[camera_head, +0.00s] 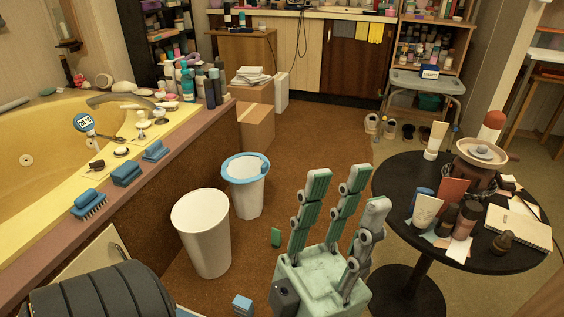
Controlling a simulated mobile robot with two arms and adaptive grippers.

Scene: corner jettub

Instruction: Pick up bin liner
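A small white bin (245,201) stands on the brown floor beside the tub. Blue, uneven material, which looks like a bin liner (244,167), runs around its rim. A taller plain white bin (205,240) stands in front of it to the left, and its mouth is open. My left gripper (345,190) is at the lower middle, to the right of both bins and apart from them. Its three fingers point up, spread and nearly straight, with nothing seen between them. My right gripper is not in view.
A round black table (389,181) with bottles, tubes and a notepad stands close on the right. The yellow tub's ledge (157,166) with blue brushes runs along the left.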

